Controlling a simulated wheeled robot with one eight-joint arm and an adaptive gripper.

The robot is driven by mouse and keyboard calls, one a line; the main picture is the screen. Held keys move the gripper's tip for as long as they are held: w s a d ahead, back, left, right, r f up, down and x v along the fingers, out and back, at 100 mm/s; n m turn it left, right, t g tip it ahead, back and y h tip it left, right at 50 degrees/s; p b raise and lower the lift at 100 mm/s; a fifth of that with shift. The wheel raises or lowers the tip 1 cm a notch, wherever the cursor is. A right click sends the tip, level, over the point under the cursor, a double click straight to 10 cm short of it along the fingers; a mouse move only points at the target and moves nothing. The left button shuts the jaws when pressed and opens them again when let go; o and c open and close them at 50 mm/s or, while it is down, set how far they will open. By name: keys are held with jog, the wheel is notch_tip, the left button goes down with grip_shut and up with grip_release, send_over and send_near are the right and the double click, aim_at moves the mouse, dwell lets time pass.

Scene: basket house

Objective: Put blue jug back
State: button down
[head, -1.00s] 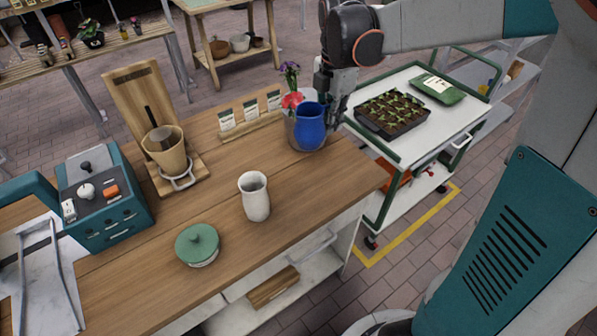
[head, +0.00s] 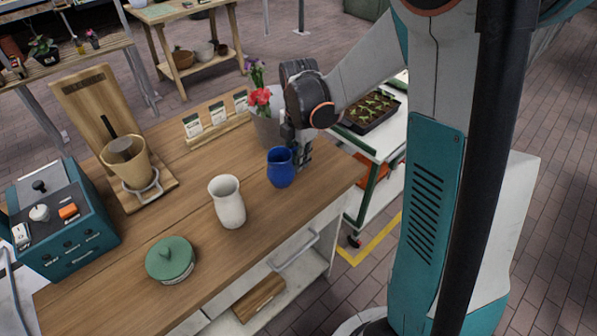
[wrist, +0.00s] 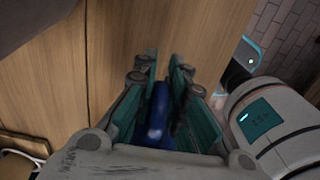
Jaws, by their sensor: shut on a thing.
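The blue jug (head: 280,167) is upright at the right end of the wooden bench (head: 190,255). It is right of the white vase (head: 228,203) and in front of the flower pot. My gripper (head: 298,155) is behind and right of the jug and shut on it. In the wrist view, the fingers (wrist: 160,95) lie on both sides of the blue jug (wrist: 158,118). The jug's base is at or just above the bench top; I cannot tell whether it touches.
A green lidded jar (head: 171,259) stands front left on the bench. A pot with flowers (head: 266,130) stands close behind the jug. A wooden stand with a tan cup (head: 128,163) and a teal machine (head: 65,225) are at left. A white cart (head: 365,140) stands beyond the bench's right end.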

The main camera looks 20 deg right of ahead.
jog(key=shift+f+b, duration=0.65)
jog(key=shift+f, duration=1.45)
jog(key=shift+f, duration=0.15)
jog(key=c, duration=1.6)
grip_release()
jog(key=shift+c, duration=0.2)
